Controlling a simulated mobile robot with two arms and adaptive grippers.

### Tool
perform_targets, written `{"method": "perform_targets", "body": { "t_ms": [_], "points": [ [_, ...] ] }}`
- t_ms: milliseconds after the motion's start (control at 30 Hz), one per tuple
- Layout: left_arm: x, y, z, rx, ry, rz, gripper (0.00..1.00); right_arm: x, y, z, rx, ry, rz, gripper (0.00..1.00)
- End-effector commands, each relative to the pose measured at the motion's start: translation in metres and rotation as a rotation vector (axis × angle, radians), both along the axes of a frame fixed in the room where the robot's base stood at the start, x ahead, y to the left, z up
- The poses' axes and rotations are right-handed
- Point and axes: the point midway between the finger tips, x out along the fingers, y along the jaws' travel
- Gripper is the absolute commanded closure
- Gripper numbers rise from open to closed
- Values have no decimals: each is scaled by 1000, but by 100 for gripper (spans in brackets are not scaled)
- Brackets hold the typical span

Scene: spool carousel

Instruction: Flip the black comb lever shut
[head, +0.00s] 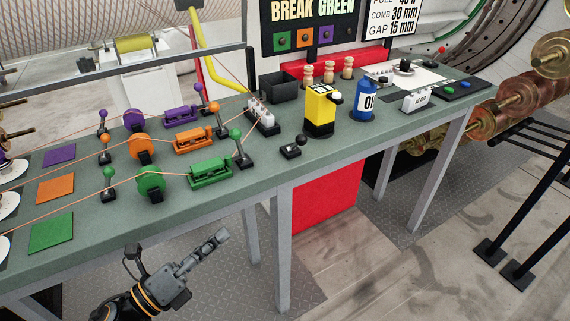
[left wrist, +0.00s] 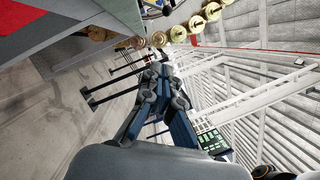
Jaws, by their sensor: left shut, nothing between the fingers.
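A small black lever (head: 292,149) with a round black knob sits near the front edge of the bench, right of the middle. Its knob leans to the right; I cannot tell whether this is its open or shut position. The white-toothed comb block (head: 263,115) stands behind and left of it, with an orange thread running to it. My left gripper (head: 222,237) is shut and empty, in front of the bench and below its top, well apart from the lever. My right gripper is not in view.
Green (head: 210,172), orange (head: 193,139) and purple (head: 182,115) clamps with knobbed levers stand on the bench (head: 330,155) to the left. A yellow box (head: 320,112) and a blue bottle (head: 362,103) stand right of the black lever.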

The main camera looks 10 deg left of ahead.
Motion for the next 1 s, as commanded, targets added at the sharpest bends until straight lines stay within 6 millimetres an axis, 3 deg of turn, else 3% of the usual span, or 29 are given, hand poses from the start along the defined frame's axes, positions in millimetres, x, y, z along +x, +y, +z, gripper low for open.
{"method": "perform_targets", "body": {
  "t_ms": [467, 667, 1000],
  "points": [
    [1, -4, 4, 6, -11, -5, 100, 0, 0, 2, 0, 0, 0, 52],
    [19, -18, 11, 5, -13, -5, 100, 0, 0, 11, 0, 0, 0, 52],
    [64, -57, 24, 4, -12, -6, 100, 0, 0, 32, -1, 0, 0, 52]
  ]
}}
